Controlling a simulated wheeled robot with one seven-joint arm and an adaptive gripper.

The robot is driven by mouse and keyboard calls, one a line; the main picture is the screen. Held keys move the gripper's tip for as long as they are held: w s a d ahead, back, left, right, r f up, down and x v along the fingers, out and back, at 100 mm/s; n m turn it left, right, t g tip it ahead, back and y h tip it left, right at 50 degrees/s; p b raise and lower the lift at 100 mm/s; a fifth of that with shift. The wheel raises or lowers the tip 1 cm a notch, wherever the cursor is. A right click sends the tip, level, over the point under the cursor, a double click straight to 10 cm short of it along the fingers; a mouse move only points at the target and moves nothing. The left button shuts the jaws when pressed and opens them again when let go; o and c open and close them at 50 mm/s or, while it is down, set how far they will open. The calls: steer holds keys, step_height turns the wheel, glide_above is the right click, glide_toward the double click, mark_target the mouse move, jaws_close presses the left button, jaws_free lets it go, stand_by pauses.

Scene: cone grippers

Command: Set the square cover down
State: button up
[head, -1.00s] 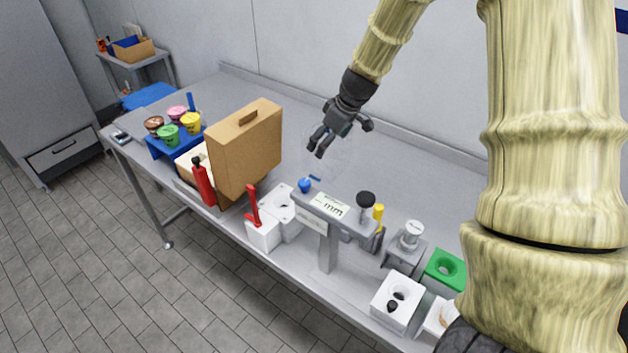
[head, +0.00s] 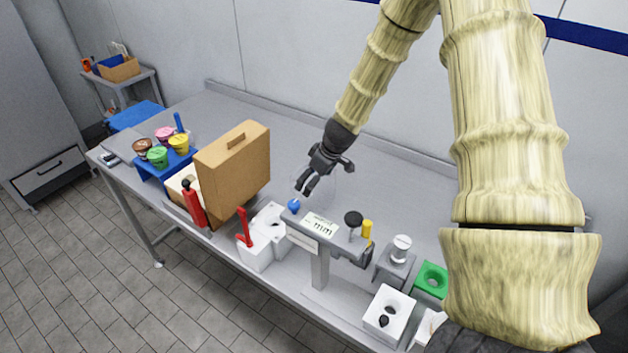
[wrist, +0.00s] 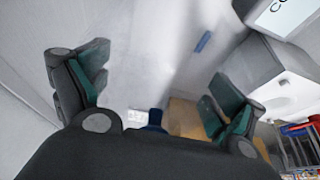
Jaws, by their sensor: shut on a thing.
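My gripper (head: 322,181) is a dark hand above the grey table, behind the grey gauge stand. In the wrist view its two green-padded fingers (wrist: 155,92) stand wide apart, with a hazy, see-through area between them. That area looks like the clear square cover (wrist: 150,72), held between the fingers. Its edges are too faint to trace, and in the head view I can barely make it out below the fingers. I cannot tell whether its lower edge touches the table.
The gauge stand (head: 320,226) with a blue knob (head: 293,206) is close in front of my gripper. A brown case (head: 232,170) stands to the left. White blocks (head: 389,312) and a green block (head: 431,280) line the front right. The table's back strip (head: 250,108) is clear.

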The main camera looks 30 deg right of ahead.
steer(key=shift+f, duration=0.75)
steer(key=o, duration=0.7)
steer(key=shift+w+d, duration=0.1)
steer(key=shift+r, duration=0.2)
steer(key=shift+b+v, duration=1.35)
steer(key=shift+v, duration=4.5)
